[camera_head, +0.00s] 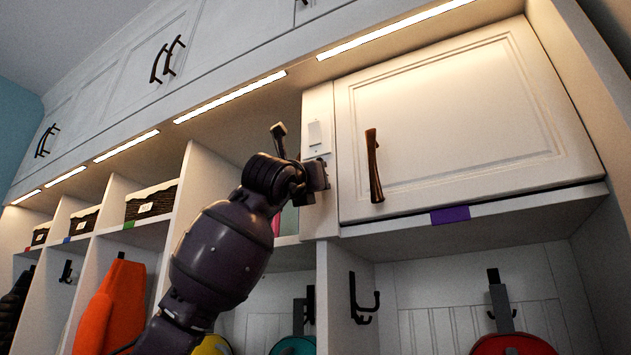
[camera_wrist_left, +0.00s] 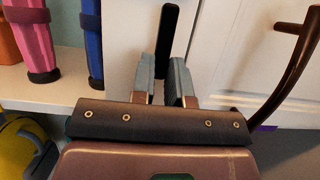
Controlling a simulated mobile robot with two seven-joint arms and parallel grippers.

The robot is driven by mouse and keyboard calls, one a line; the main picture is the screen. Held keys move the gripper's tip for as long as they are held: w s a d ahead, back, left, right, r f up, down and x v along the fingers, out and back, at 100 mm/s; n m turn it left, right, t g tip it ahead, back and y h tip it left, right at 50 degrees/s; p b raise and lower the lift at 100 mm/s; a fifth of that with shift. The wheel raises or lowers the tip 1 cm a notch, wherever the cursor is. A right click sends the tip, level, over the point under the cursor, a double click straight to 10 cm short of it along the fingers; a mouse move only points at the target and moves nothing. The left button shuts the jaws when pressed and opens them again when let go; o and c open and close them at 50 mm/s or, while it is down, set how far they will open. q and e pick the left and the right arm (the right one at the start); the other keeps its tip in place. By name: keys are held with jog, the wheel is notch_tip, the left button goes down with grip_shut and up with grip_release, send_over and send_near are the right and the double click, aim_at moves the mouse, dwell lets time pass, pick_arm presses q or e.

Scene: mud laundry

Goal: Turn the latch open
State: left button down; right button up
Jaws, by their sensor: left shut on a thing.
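The white cabinet door (camera_head: 460,120) is closed, with a brown curved handle (camera_head: 374,165) near its left edge. My left gripper (camera_head: 318,176) is at the narrow white panel just left of the door. In the left wrist view its two grey fingers (camera_wrist_left: 168,88) are shut on a black upright bar, the latch (camera_wrist_left: 169,35), which stands out against the white panel. The latch's upper part shows above the fingers; its lower part is hidden by my gripper. In the head view my gripper hides the latch. My right gripper is not in view.
A white switch plate (camera_head: 319,137) sits on the panel just above my left gripper. The door handle (camera_wrist_left: 297,70) is close on the right in the wrist view. Pink (camera_wrist_left: 33,35) and blue (camera_wrist_left: 91,40) items stand on the shelf at left. Black hooks (camera_head: 363,297) hang below.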

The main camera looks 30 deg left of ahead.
pick_arm(q)
jog(key=shift+n, duration=0.3)
jog(key=c, duration=1.1)
grip_release()
jog(key=v, duration=1)
jog(key=shift+s+f+b, duration=0.1)
jog(key=shift+s+b, duration=0.2)
jog(key=shift+s, duration=0.1)
